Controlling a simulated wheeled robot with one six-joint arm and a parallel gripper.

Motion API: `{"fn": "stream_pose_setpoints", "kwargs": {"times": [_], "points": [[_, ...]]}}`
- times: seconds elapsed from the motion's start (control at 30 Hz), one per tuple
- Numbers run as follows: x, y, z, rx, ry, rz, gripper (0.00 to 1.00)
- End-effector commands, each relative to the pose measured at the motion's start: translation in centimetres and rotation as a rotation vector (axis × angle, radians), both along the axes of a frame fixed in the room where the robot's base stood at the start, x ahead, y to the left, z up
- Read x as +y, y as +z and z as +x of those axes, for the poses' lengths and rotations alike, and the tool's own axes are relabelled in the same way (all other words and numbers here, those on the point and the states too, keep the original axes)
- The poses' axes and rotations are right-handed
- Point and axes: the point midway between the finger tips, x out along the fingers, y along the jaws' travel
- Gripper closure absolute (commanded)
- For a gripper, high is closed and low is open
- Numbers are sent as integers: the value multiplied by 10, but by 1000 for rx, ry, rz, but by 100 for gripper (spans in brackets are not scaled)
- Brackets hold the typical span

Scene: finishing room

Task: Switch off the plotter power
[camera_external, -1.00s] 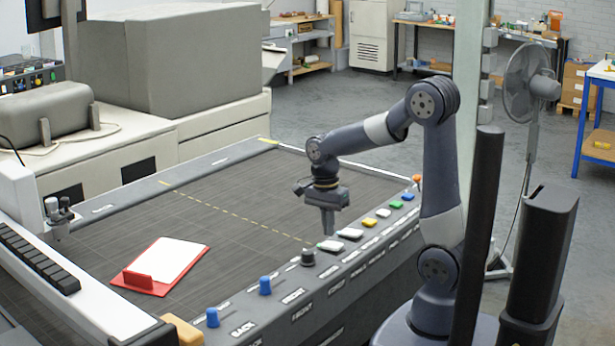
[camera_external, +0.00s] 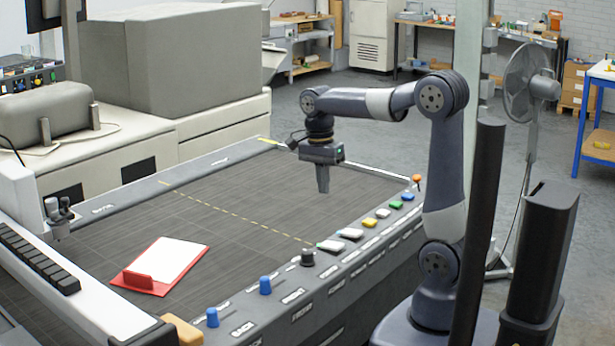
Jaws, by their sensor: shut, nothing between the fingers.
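The plotter is the large flat dark bed (camera_external: 230,220) with a grey control rail along its near right side. On the rail stand blue knobs (camera_external: 265,285), a black knob (camera_external: 308,257), white rocker switches (camera_external: 330,245), a yellow one (camera_external: 370,222), a green one (camera_external: 396,205), a blue one (camera_external: 408,196) and an orange knob (camera_external: 417,179) at the far end. The labels are too small to tell which is power. My gripper (camera_external: 323,188) points down, shut and empty, above the bed behind the white switches, touching nothing.
A red clipboard with white paper (camera_external: 172,260) lies on the bed. A yellow-orange block (camera_external: 183,329) sits at the rail's near end. A white gantry with black keys (camera_external: 40,258) crosses the left side. A fan (camera_external: 530,85) stands behind my arm. The middle of the bed is clear.

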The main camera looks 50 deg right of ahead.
Motion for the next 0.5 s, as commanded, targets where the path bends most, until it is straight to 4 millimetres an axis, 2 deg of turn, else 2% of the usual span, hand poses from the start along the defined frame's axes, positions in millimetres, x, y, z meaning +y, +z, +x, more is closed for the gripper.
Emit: {"fn": "stream_pose_setpoints", "kwargs": {"times": [0.3, 0.5], "points": [[-13, 0, -12, 62, -2, 0, 100], [-14, 3, -13, 68, 0, 0, 100]]}}
